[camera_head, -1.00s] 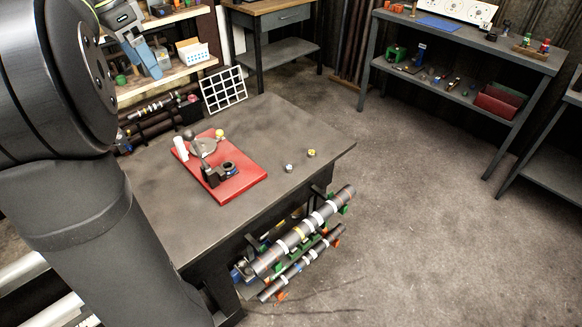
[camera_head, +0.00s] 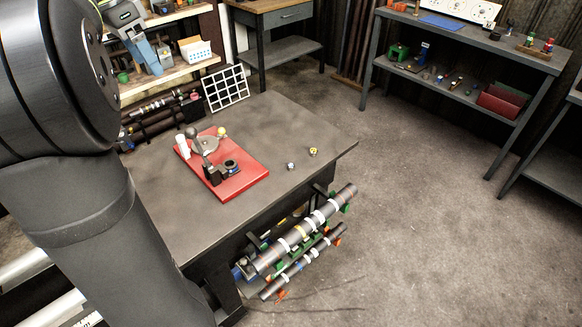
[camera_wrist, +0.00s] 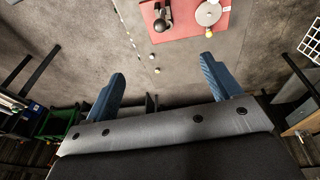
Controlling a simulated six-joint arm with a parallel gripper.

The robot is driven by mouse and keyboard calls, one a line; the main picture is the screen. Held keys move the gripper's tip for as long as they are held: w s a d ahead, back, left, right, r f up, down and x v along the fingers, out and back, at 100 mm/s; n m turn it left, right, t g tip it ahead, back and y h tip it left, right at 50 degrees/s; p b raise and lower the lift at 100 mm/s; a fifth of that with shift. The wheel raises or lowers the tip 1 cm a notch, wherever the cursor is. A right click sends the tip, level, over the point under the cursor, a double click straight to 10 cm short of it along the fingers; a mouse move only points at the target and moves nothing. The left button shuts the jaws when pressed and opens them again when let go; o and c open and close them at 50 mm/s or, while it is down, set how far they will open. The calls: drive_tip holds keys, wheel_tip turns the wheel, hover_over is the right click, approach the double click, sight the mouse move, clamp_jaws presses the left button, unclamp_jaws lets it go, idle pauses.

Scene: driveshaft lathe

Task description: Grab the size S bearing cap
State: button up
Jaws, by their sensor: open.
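Two small caps lie apart on the dark table. One is whitish-blue (camera_head: 291,165) and the other has yellow on it (camera_head: 313,151). Their size marks are too small to read, so I cannot tell which is size S. In the wrist view a few tiny pieces lie on the grey surface, one of them between my fingertips in the picture (camera_wrist: 157,70). My gripper (camera_wrist: 162,65) has two blue fingers spread wide with nothing between them. In the head view its blue fingers (camera_head: 148,57) show at the upper left, well away from the caps.
A red plate (camera_head: 250,184) holds a black fixture (camera_head: 222,172), a grey disc and a white cylinder. A white grid rack (camera_head: 226,89) stands behind the table. Shafts (camera_head: 305,235) hang along the table's front side. The right part of the tabletop is mostly clear.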

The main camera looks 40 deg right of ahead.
drive_tip(key=c, duration=0.7)
drive_tip(key=n+t+h, duration=0.2)
approach(290, 166)
drive_tip(key=shift+x, duration=4.1)
